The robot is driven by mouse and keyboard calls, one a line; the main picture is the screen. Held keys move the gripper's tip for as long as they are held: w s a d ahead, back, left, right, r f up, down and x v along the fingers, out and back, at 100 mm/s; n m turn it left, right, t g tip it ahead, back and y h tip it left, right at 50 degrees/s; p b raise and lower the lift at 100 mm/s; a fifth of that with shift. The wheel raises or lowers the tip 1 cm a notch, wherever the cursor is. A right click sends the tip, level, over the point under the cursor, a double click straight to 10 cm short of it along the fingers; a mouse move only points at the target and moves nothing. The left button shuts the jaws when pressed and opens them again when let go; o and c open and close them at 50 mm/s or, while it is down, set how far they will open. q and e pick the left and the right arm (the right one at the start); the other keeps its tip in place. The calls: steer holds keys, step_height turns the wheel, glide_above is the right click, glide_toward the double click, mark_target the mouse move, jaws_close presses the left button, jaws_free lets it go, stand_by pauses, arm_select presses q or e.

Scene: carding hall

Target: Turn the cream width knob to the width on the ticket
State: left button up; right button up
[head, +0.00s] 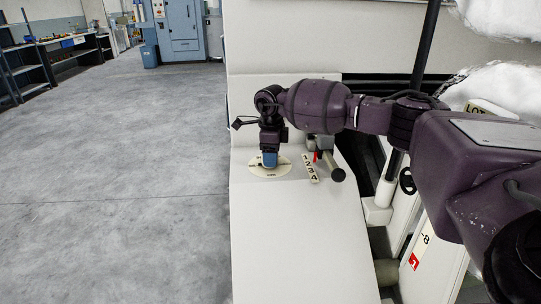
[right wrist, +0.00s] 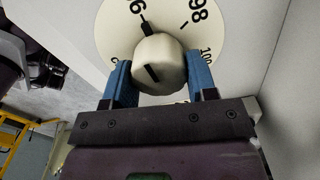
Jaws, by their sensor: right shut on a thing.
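The cream width knob (right wrist: 172,52) stands on a round cream dial plate (right wrist: 222,32) with black numbers; 98 and 100 show, and a number ending in 6 is cut by the top edge. A black mark at the knob's far edge lies just right of that 6. A black line also crosses the knob's face. The blue fingers of my right gripper (head: 269,159) are shut on the knob, one on each side. In the head view the fingers cover the knob, and the dial plate (head: 284,169) shows around them. My left gripper is not in view.
A white sloping panel (head: 290,235) carries the dial. To the dial's right are a numbered strip (head: 310,168), a red pointer (head: 317,156) and a dark-ended lever (head: 336,174). A card reading LOT (head: 480,106) is partly hidden by my arm. Open grey floor lies left.

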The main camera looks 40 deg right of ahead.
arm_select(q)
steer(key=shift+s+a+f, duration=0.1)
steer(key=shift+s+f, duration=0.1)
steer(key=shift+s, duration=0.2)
arm_select(e)
steer(key=o, duration=0.9)
steer(key=shift+o, duration=0.2)
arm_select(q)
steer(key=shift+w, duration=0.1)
arm_select(e)
steer(key=shift+r, duration=0.5)
step_height(320, 180, up, 8)
steer(key=shift+r+p, duration=0.15)
steer(key=shift+p, duration=0.4)
steer(key=shift+r, duration=0.35)
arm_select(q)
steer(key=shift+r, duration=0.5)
arm_select(e)
steer(key=shift+r, duration=0.45)
